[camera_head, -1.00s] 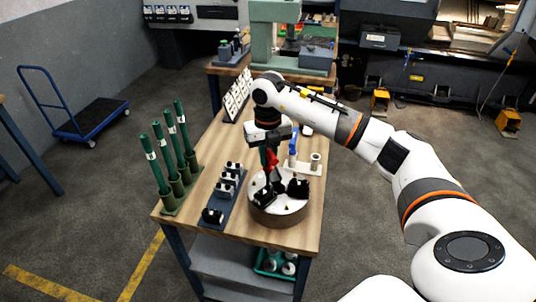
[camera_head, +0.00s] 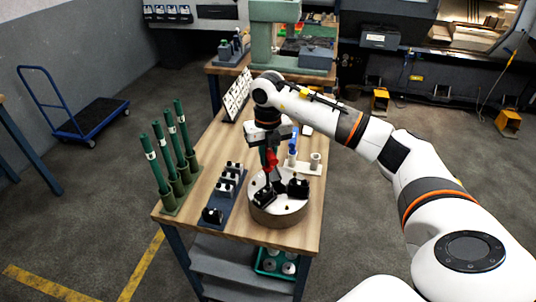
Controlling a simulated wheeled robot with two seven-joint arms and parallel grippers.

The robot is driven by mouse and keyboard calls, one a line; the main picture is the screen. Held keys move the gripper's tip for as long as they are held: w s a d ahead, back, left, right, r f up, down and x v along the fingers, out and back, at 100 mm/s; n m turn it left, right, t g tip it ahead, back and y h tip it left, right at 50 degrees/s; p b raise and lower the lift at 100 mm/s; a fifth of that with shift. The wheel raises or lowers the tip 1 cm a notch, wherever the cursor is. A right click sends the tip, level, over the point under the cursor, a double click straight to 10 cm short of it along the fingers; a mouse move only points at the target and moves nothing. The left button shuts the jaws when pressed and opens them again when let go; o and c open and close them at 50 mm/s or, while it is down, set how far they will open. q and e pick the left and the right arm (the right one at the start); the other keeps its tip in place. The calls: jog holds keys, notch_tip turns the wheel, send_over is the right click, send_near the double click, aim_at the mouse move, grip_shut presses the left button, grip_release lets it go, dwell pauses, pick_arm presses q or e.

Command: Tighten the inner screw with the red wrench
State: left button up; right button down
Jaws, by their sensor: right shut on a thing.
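The red wrench (camera_head: 271,158) stands upright under my right gripper (camera_head: 270,146), which is shut on it. Its lower shaft reaches down to the round chuck (camera_head: 279,213) with a white top face near the table's front. Black jaw blocks (camera_head: 298,188) sit on the chuck, one at the right and one (camera_head: 265,197) at the front left. The wrench tip is close to the front-left block; I cannot tell whether it is seated in a screw. The inner screw is too small to make out. My left gripper is out of view.
Green-handled tools (camera_head: 171,150) stand in a rack at the table's left edge. A strip with several black and grey blocks (camera_head: 228,183) lies left of the chuck. A blue-handled tool (camera_head: 293,142) and a beige holder (camera_head: 315,160) stand behind right. A white panel (camera_head: 237,95) stands farther back.

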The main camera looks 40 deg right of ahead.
jog(key=shift+f+b, duration=0.45)
jog(key=shift+f, duration=0.15)
dwell(0.5)
jog(key=shift+r+m, duration=0.1)
jog(key=shift+m, duration=0.7)
jog(key=shift+m+p, duration=0.3)
jog(key=shift+m, duration=0.3)
jog(key=shift+m+p, duration=0.35)
jog(key=shift+m, duration=1.05)
